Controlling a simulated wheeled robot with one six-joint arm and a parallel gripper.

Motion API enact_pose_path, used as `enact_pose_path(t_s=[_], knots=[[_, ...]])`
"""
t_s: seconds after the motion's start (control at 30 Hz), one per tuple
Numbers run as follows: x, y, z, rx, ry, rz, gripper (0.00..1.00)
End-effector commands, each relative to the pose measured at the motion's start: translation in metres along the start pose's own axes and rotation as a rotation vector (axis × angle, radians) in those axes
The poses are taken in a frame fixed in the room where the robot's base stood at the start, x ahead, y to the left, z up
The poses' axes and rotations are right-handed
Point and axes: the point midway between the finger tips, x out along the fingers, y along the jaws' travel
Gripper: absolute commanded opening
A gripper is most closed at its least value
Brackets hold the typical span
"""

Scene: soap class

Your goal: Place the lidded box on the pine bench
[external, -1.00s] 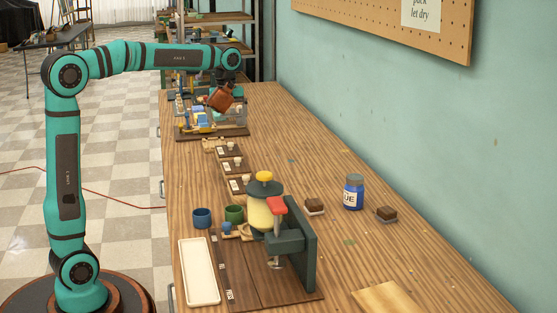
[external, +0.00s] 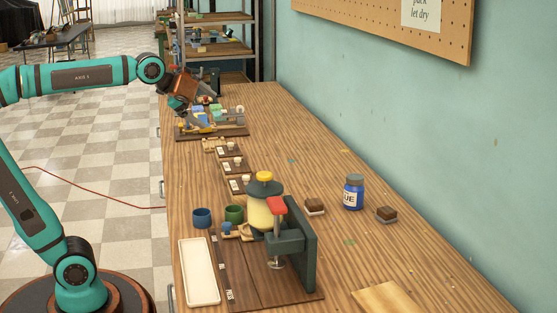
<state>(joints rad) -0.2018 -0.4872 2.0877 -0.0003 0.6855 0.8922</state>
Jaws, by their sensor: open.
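The wood-grained bench (external: 330,165) runs from the foreground to the back along the wall. I cannot tell for certain which thing is the lidded box. My gripper (external: 190,113) is open at the far left edge of the bench, beside or over a dark board (external: 236,131) crowded with small coloured things. Its fingers are small and partly overlap those things. I see nothing held in it.
A blue glue jar (external: 353,192) stands near the wall. A dark green press (external: 302,250) with a yellow-topped container (external: 264,210), two cups and a white tray (external: 199,272) fill the near left. Small dark boards line the left edge. The bench's middle right is mostly clear.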

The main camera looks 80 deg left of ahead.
Motion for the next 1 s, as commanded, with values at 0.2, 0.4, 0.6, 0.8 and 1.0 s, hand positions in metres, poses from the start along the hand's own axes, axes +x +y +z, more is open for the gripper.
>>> enact_pose_path(t_s=[0.2, 0.4, 0.6, 0.8, 1.0], knots=[[-0.053, 0.035, -0.01, -0.258, 0.211, -0.112, 0.98], [-0.099, 0.066, -0.01, -0.504, 0.434, -0.151, 0.98], [-0.133, 0.09, -0.004, -0.695, 0.62, -0.136, 0.98], [-0.147, 0.099, -0.001, -0.774, 0.698, -0.119, 0.98], [-0.147, 0.099, -0.001, -0.781, 0.702, -0.117, 0.98]])
